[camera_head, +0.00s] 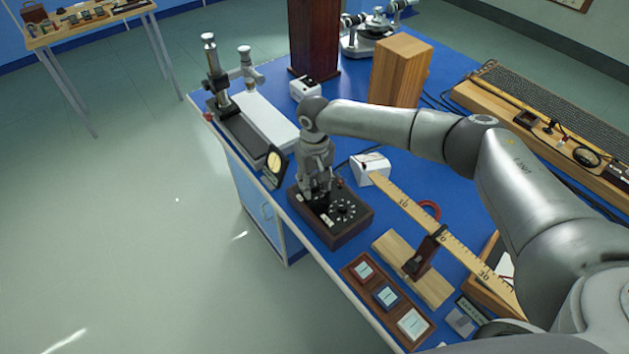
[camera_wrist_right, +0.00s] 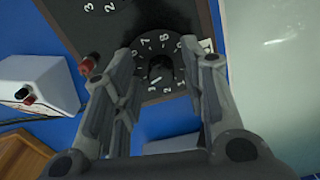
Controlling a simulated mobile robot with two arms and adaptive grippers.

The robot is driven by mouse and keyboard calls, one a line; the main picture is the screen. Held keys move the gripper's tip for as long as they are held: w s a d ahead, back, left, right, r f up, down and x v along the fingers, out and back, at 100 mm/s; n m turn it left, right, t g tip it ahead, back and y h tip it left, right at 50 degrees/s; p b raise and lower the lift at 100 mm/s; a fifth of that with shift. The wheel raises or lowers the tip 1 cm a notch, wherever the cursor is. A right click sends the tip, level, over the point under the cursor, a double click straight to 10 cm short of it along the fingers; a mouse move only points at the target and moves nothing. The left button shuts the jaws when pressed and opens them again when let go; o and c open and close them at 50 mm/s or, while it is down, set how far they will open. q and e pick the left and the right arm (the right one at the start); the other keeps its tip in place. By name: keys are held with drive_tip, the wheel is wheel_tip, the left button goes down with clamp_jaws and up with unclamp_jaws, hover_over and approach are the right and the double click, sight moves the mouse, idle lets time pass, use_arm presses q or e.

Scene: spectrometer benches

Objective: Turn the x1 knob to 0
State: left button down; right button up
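The dark box with a black dial panel (camera_head: 330,232) stands near the front edge of the blue bench. One numbered dial (camera_head: 343,210) shows in the head view; the rest of the panel is partly hidden by my right gripper (camera_head: 318,190), which points down over it. In the right wrist view, a black knob (camera_wrist_right: 160,71) with white numerals around it sits between the fingers of my right gripper (camera_wrist_right: 168,62). The fingers are spread, with gaps to the knob. A white label by the dial is cut by a finger and unreadable. My left gripper is out of view.
A red terminal (camera_wrist_right: 90,64) stands beside the dial. A white meter box (camera_head: 370,168) and a wooden ruler (camera_head: 440,235) lie to the right of the dial box. A small round mirror-like piece (camera_head: 275,160) stands to its left, near the bench edge.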

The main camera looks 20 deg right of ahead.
drive_tip(key=c, duration=0.5)
clamp_jaws()
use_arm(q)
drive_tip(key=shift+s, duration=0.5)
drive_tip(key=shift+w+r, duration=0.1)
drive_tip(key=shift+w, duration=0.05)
